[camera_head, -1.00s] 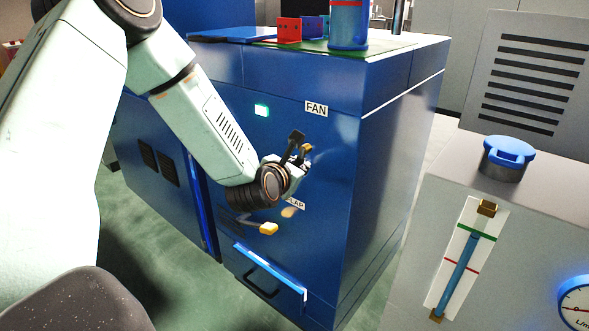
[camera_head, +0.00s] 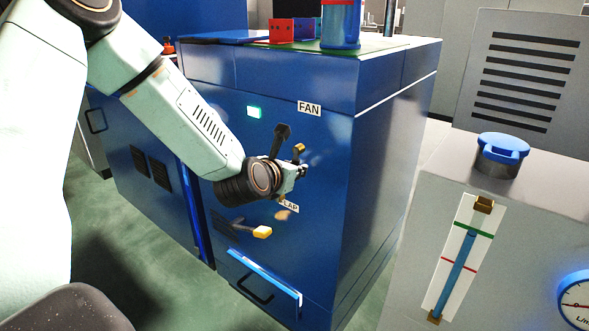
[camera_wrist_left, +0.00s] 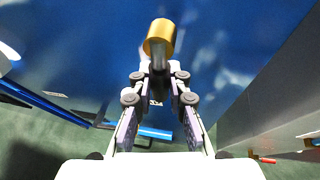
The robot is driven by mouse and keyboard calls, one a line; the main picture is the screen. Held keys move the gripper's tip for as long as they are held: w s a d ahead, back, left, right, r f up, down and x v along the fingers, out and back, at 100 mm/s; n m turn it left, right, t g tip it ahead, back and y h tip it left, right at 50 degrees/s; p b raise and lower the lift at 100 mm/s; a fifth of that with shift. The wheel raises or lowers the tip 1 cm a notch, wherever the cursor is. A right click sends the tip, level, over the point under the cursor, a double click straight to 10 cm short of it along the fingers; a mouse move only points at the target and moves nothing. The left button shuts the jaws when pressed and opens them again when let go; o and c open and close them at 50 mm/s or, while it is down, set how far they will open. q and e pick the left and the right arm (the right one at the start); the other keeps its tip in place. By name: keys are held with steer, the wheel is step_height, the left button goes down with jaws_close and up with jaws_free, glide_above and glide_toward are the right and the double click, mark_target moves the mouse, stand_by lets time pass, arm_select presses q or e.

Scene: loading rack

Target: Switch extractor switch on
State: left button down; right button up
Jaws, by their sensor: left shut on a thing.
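The extractor switch is on the blue cabinet's front below the FAN label (camera_head: 309,108). Its gold knob (camera_head: 299,148) shows just above my left gripper (camera_head: 302,170). In the left wrist view the knob (camera_wrist_left: 160,38) stands on a dark stem beyond my fingertips (camera_wrist_left: 158,80). The left gripper is shut on the switch at this stem. The fingers hide part of the stem and the switch base. A green lamp (camera_head: 254,112) left of the FAN label is lit. My right gripper is in neither view.
Below the gripper are a partly hidden LAP label (camera_head: 291,207) and a yellow-tipped handle (camera_head: 262,232). A blue bar (camera_head: 265,277) juts out lower down. A grey unit with a blue cap (camera_head: 503,147) and a gauge stands at right.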

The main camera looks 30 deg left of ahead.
arm_select(q)
steer(key=c, duration=1.3)
jaws_free()
steer(key=shift+v, duration=3.75)
